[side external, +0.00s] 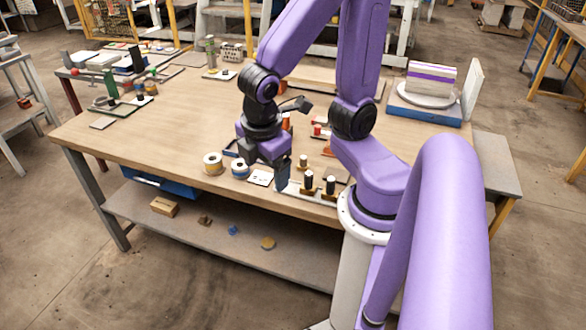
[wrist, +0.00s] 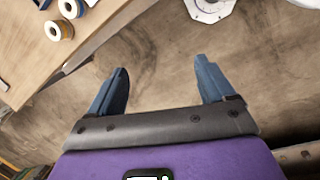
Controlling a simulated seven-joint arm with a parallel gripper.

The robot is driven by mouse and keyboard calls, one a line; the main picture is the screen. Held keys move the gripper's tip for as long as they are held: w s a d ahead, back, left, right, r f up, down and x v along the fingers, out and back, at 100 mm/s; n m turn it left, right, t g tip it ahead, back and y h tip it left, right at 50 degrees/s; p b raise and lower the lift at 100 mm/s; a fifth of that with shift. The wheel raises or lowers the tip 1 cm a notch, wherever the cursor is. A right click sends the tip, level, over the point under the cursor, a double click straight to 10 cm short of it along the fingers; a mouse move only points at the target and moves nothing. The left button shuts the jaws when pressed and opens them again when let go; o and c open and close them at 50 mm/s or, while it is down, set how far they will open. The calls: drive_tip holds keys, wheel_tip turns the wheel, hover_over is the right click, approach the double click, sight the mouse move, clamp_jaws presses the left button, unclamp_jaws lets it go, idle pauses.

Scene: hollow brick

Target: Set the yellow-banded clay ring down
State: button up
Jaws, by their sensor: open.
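The yellow-banded clay ring (side external: 212,163) rests on the wooden bench near its front edge. It also shows at the upper left of the wrist view (wrist: 58,28). A similar blue-banded ring (side external: 239,168) sits close beside it on the right; it also shows in the wrist view (wrist: 72,7). My gripper (side external: 282,178) is to the right of both rings, near the front edge of the bench, pointing down. In the wrist view its two fingers (wrist: 162,66) are wide apart with nothing between them; only floor shows behind.
A white card (side external: 260,177) lies between the blue-banded ring and my gripper. Small dark-topped pieces (side external: 308,182) stand to the right of my gripper. A blue-based stand (side external: 425,106) is at the back right. The left front of the bench top (side external: 150,150) is clear.

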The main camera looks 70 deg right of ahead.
drive_tip(key=s+a+r+y, duration=0.1)
drive_tip(key=s+r+y, duration=0.1)
drive_tip(key=s, duration=0.4)
drive_tip(key=shift+m+g+y, duration=0.4)
